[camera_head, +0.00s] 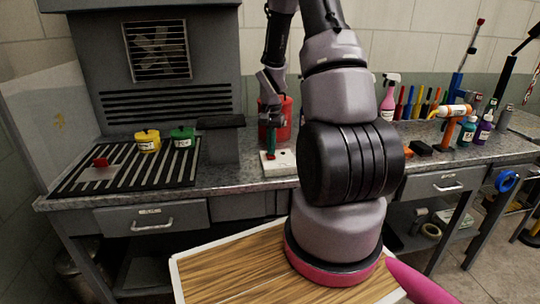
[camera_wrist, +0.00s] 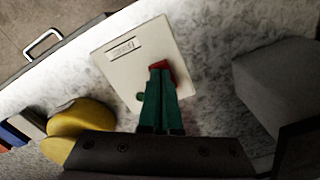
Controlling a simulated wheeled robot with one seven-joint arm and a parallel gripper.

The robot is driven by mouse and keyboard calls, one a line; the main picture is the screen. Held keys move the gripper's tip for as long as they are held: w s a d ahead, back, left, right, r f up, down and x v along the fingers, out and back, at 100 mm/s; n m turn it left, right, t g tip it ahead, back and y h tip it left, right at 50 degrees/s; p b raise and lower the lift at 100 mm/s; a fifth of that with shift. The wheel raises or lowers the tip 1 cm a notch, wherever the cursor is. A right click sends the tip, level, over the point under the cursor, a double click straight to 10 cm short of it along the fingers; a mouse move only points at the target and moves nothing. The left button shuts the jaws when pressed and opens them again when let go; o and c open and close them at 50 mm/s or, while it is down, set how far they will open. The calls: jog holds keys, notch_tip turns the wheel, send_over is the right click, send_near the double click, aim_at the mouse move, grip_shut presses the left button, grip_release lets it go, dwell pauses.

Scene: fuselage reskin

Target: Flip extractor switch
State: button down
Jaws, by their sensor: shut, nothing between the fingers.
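The extractor switch is a white box (camera_head: 285,162) on the grey bench, beside the extractor hood. In the wrist view the box (camera_wrist: 122,65) shows a printed label, a small green round spot and a red switch (camera_wrist: 164,68). My gripper (camera_head: 271,155) points down over the box. In the wrist view my gripper's green fingers (camera_wrist: 159,75) are together and empty, with their tips at the red switch and covering part of it. I cannot tell whether they touch it or which way it is set.
The extractor hood (camera_head: 165,65) with its fan stands at the left. Yellow (camera_head: 147,140) and green (camera_head: 182,137) pots stand on its slatted grille (camera_head: 125,180). A red container (camera_head: 284,117) is behind my gripper. Bottles and tools crowd the bench's right side.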

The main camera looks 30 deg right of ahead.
jog(key=shift+f, duration=0.5)
jog(key=shift+r, duration=3.5)
jog(key=s+a+r+n+t, duration=0.1)
jog(key=s+a+r+t, duration=0.15)
jog(key=r, duration=0.65)
jog(key=s+a+r+n+t, duration=0.1)
jog(key=s+a+r, duration=0.3)
jog(key=r, duration=0.5)
jog(key=s+a+r+n+t+y, duration=0.1)
jog(key=s+a+r+t, duration=0.1)
jog(key=s+r, duration=0.3)
jog(key=s+a+r+n+t+y, duration=0.1)
jog(key=s+a+r+n, duration=0.1)
jog(key=s+a+r, duration=0.3)
jog(key=s, duration=0.3)
jog(key=shift+t, duration=0.35)
